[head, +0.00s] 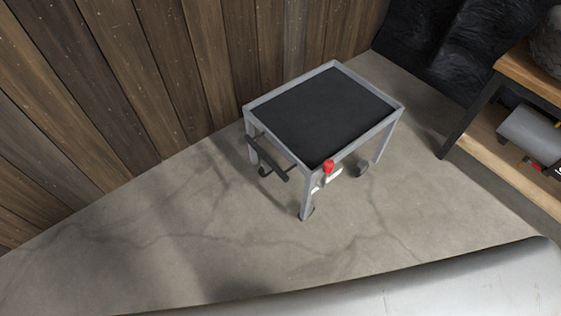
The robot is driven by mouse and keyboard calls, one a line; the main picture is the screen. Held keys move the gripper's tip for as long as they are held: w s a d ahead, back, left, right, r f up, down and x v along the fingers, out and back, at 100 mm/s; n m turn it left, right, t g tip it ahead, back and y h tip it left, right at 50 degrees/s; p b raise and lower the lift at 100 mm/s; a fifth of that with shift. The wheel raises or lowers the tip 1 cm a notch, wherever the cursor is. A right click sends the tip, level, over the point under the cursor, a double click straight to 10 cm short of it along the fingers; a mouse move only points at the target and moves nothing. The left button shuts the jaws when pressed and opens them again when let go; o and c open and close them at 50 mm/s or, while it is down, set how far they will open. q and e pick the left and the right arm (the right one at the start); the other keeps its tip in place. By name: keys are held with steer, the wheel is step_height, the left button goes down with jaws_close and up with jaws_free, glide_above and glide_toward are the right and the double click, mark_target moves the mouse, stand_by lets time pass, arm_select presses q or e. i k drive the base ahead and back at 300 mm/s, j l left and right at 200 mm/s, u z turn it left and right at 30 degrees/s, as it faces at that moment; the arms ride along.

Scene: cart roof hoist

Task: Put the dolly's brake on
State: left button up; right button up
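The dolly (252,105) is a small grey metal cart with a black top, standing on the concrete floor by the wooden wall. A dark handle bar (268,158) sticks out on its left side. A red knob (328,166) sits on a white part at the near side, just under the top's rim; it looks like the brake, but its setting cannot be told. Dark casters (362,169) show beneath the frame. Neither of my grippers is in view.
A wooden plank wall (130,80) stands behind and left of the dolly. A wooden shelf unit (500,120) with a grey cylinder on its lower board stands at the right. Black sheeting (430,45) hangs at the back. The floor left and in front of the dolly is clear.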

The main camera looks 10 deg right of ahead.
mark_target(328, 164)
steer(key=i+l+u, duration=0.1)
steer(key=l+u, duration=0.2)
steer(key=u, duration=0.15)
steer(key=l+u, duration=0.35)
steer(key=u, duration=0.15)
steer(key=l+u, duration=0.7)
steer(key=u, duration=0.25)
steer(key=k+l+u, duration=0.1)
steer(key=l+u, duration=0.2)
steer(key=u, duration=0.15)
